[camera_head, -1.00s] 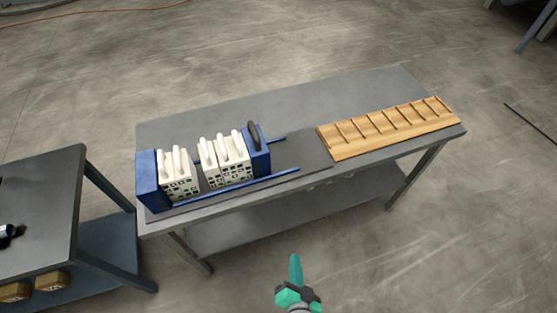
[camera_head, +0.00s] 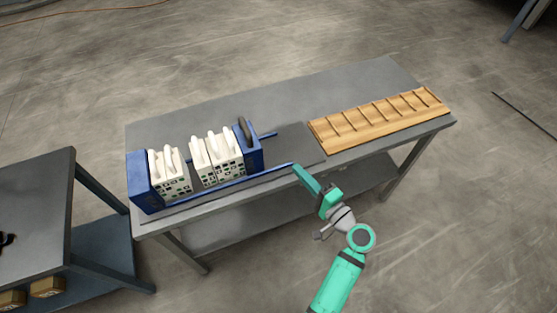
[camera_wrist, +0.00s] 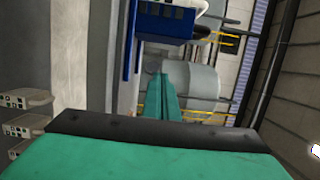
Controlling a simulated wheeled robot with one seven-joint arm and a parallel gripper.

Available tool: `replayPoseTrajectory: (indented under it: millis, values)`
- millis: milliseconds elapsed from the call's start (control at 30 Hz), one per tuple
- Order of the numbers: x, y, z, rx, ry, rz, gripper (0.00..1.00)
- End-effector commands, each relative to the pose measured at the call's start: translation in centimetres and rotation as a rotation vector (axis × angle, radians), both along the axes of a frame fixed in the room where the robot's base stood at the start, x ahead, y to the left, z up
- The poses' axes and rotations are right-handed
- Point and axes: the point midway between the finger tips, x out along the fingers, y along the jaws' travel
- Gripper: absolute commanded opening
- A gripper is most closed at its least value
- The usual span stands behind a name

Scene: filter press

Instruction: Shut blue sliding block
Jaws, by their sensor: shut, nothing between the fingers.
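The blue sliding block (camera_head: 252,152) with a black handle (camera_head: 244,131) stands upright on two blue rails (camera_head: 270,173) on the table. It is at the right end of the white plates (camera_head: 218,158), close against them. A fixed blue end block (camera_head: 142,182) stands at the left end of the rails. My gripper (camera_head: 297,168) is shut and empty, at the table's front edge near the right end of the front rail, right of the sliding block and apart from it. In the wrist view its green fingertips (camera_wrist: 164,77) are together; a blue block (camera_wrist: 160,24) shows above them.
A gap parts the white plates into two groups. A wooden slotted rack (camera_head: 380,120) lies on the right of the grey table (camera_head: 300,93). Another table (camera_head: 35,195) stands at the left. The tabletop between the sliding block and the rack is clear.

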Motion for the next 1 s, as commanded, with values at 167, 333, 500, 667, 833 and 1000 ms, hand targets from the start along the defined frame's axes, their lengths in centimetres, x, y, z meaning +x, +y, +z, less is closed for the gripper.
replayPoseTrajectory:
  millis: [167,333,500,667,833,1000]
  values:
    - [1.7,1.1,0.1,0.003,-0.001,0.004,0.00]
    - [4.3,2.8,0.0,0.003,-0.001,0.004,0.00]
    - [7.0,4.5,0.0,0.002,0.000,0.004,0.00]
    - [7.9,6.4,-0.1,0.000,0.002,0.003,0.00]
    - [7.3,8.2,0.0,0.000,0.001,0.002,0.00]
    - [7.0,8.9,-0.1,0.000,0.001,0.000,0.00]
